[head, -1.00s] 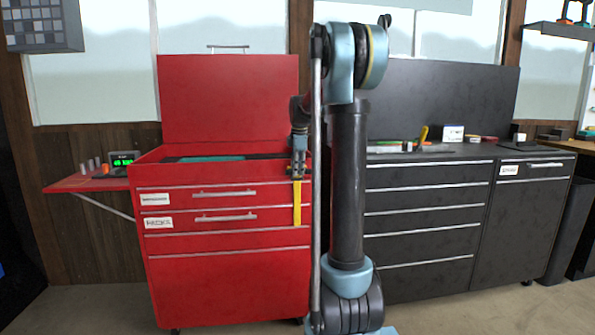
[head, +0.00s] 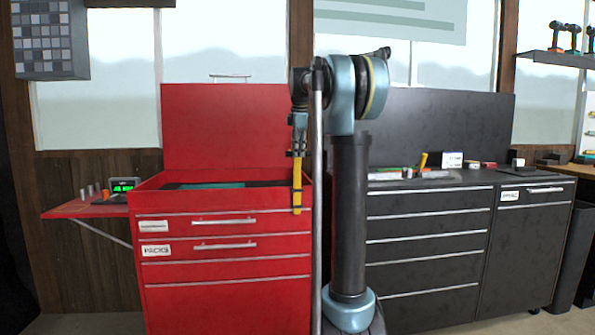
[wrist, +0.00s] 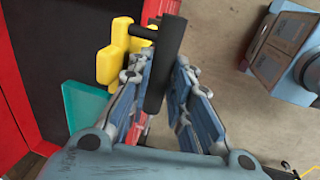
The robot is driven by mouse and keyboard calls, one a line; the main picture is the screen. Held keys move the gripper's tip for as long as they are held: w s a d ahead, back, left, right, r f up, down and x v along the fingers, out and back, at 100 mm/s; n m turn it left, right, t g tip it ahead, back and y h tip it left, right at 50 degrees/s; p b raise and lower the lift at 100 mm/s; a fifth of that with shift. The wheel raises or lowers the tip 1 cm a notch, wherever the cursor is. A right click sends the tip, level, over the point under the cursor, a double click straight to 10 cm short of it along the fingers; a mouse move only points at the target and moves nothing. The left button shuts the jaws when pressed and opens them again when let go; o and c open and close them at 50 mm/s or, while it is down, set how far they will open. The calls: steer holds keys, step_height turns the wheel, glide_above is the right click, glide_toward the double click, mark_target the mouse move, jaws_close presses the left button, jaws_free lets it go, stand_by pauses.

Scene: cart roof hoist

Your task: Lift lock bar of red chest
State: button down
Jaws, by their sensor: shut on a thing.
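The red chest (head: 225,285) stands at left in the head view, its lid (head: 222,125) raised. The yellow lock bar (head: 297,192) hangs upright at the chest's front right, its lower end near the top drawer's level and its upper part above the body rim. My gripper (head: 298,150) is at the bar's top end. In the wrist view, my gripper (wrist: 164,85) is shut on a black handle (wrist: 166,55) joined to the yellow bar (wrist: 115,55). Whether the bar touches the chest front cannot be told.
A red side shelf (head: 85,208) with small items juts out left of the chest. A black cabinet (head: 430,235) stands to the right behind my arm. A teal tray (wrist: 85,105) lies inside the chest. Floor shows at right in the wrist view.

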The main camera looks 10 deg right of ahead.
steer(key=shift+w+r, duration=0.15)
steer(key=shift+r, duration=2.15)
steer(key=c, duration=1.4)
jaws_free()
steer(key=shift+c, duration=0.2)
step_height(320, 180, up, 12)
steer(key=s, duration=0.2)
steer(key=shift+s+f, duration=0.15)
steer(key=shift+f, duration=0.05)
steer(key=s+f+m, duration=0.6)
steer(key=s+f, duration=0.8)
steer(key=f, duration=0.4)
steer(key=s+f+m, duration=0.6)
steer(key=s+f, duration=0.7)
steer(key=f, duration=0.5)
steer(key=s+f+m, duration=0.5)
steer(key=s+f, duration=0.9)
steer(key=f, duration=0.4)
steer(key=shift+s+d+f+m, duration=0.2)
steer(key=shift+s+m, duration=0.15)
steer(key=shift+m, duration=0.05)
